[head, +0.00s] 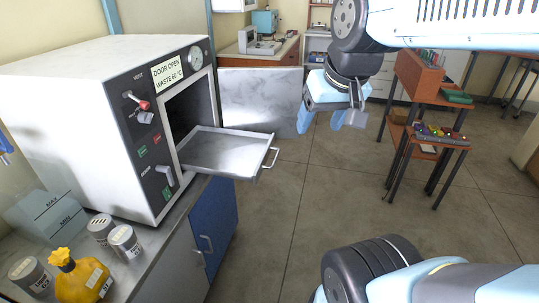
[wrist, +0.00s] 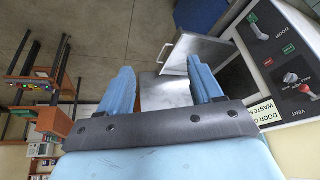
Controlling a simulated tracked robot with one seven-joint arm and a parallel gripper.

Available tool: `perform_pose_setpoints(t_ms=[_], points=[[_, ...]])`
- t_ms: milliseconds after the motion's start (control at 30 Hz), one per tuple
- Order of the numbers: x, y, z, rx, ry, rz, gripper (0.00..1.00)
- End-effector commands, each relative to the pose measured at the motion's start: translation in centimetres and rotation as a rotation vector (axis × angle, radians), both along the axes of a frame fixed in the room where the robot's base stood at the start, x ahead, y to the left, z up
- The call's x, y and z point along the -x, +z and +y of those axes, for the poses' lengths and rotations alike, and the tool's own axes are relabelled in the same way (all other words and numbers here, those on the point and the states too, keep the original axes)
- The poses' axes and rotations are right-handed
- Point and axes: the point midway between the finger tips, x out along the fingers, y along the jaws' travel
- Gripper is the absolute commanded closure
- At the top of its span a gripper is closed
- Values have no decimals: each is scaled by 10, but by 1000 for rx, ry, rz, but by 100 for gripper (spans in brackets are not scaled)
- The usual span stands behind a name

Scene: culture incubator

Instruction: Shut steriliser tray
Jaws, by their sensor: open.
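The steriliser tray (head: 225,153) is a shallow metal tray pulled well out of the white steriliser's (head: 80,85) dark chamber, with a bar handle (head: 271,157) on its outer end. The tray also shows in the wrist view (wrist: 203,48), beyond the right finger. The steriliser door (head: 258,100) stands wide open behind the tray. My gripper (head: 320,124) is open and empty, up and to the right of the tray handle in the head view. In the wrist view my gripper's fingers (wrist: 161,84) are spread, with the door panel (wrist: 165,93) showing between them.
Jars (head: 124,241) and a yellow bottle (head: 80,277) stand on the counter below the steriliser. A blue cabinet (head: 213,222) is under the tray. Wooden stands (head: 440,142) with small items are at the right. The floor between is clear.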

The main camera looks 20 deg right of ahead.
Motion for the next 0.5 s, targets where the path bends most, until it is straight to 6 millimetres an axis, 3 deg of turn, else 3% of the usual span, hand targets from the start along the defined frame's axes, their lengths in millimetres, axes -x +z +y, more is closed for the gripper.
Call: perform_pose_setpoints(t_ms=[67, 500], points=[[-9, -7, 1, -43, -33, 55, 43], [-64, -53, 4, -364, -286, 380, 85]])
